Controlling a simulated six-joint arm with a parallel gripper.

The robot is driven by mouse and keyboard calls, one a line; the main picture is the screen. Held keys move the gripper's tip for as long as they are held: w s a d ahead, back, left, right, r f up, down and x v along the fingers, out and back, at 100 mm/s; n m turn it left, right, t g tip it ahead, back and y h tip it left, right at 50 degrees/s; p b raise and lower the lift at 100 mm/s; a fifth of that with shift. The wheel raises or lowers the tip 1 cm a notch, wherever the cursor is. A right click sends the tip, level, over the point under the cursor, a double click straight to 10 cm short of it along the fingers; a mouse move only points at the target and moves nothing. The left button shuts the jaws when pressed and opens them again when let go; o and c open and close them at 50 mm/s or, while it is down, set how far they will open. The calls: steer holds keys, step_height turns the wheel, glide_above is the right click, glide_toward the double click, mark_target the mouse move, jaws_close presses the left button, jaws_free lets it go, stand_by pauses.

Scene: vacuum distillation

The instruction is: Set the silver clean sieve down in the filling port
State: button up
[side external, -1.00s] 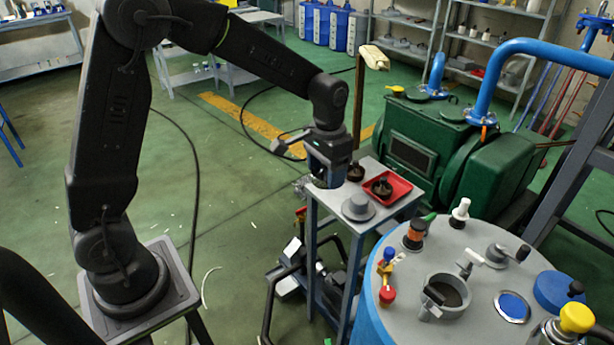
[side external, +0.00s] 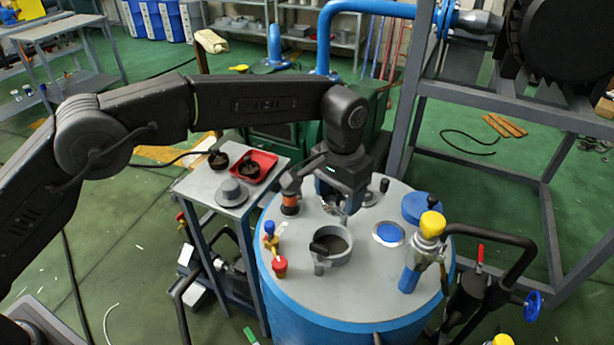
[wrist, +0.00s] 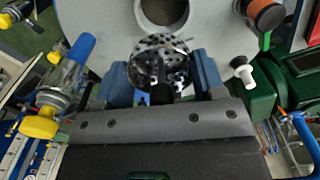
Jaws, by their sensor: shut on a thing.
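The silver sieve (wrist: 160,64), a round perforated piece, is between the blue fingers of my gripper (wrist: 162,82) in the wrist view. My gripper is shut on it. In the side view my gripper (side external: 336,203) hangs over the blue vessel's grey top, behind the filling port (side external: 341,261). Only a small part of the sieve shows below the fingers there. The port is a raised grey collar with a dark inside and a dark handle-like part at its left.
Around the port stand a red-and-yellow valve (side external: 279,266), an orange-and-black fitting (side external: 290,203), a blue window (side external: 388,234) and a tall yellow-topped valve (side external: 428,230). A side table (side external: 195,185) at left holds a grey lid (side external: 232,193) and a red tray (side external: 267,160) with a dark piece.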

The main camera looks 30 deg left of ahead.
mark_target(335, 204)
steer(key=shift+w+a+f, duration=0.1)
steer(key=shift+a+f, duration=0.05)
steer(key=shift+f, duration=2.4)
steer(key=shift+a+f, duration=0.1)
steer(key=shift+f, duration=2.45)
steer(key=shift+f, duration=0.75)
steer(key=o, duration=1.1)
steer(key=shift+a+f, duration=0.1)
steer(key=shift+a, duration=0.05)
steer(key=shift+o, duration=0.2)
steer(key=shift+r, duration=3.65)
